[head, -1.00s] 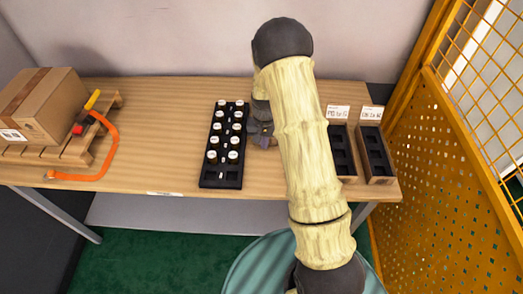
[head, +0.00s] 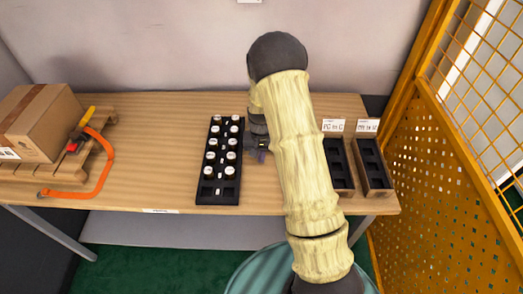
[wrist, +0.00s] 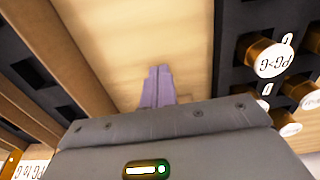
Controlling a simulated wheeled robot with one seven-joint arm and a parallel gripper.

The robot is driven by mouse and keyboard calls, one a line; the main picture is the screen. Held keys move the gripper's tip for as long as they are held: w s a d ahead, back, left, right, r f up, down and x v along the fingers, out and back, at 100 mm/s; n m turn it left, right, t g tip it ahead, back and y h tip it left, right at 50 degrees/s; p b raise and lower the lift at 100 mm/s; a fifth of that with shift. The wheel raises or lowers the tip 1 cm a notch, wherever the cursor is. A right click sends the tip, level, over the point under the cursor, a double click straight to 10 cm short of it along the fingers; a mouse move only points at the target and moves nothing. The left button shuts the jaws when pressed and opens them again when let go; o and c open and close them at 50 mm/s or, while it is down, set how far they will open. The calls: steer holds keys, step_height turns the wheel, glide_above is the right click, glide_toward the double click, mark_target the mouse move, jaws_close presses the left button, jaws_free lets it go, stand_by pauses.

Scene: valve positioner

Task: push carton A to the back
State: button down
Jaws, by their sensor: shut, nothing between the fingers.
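A brown cardboard carton (head: 42,122) sits on a small wooden pallet (head: 75,163) at the table's left. Its white label is too small to read, so I cannot tell whether it is carton A. My gripper (head: 261,157) is far to the right of it, just right of the black vial rack (head: 220,190) and partly hidden by my arm. In the wrist view the gripper's purple fingers (wrist: 156,86) are together and empty above bare wood. The carton is not in the wrist view.
The rack holds several white-capped vials (wrist: 270,58). Two dark labelled trays (head: 374,170) stand at the right, near a yellow mesh fence (head: 425,185). Bare table (head: 155,150) lies between pallet and rack.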

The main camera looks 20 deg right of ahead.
step_height(320, 180, up, 10)
steer(key=b, duration=0.1)
steer(key=shift+s+r, duration=0.1)
stand_by(0.5)
steer(key=s+a+r+n+t, duration=0.1)
steer(key=s+r, duration=0.2)
steer(key=s, duration=0.6)
steer(key=s+a+r+n+t, duration=0.1)
steer(key=s+a+r+n, duration=0.1)
steer(key=s, duration=0.8)
steer(key=shift+s+a+r+n+t, duration=0.2)
steer(key=shift+r+n+t, duration=0.1)
steer(key=shift+r, duration=0.5)
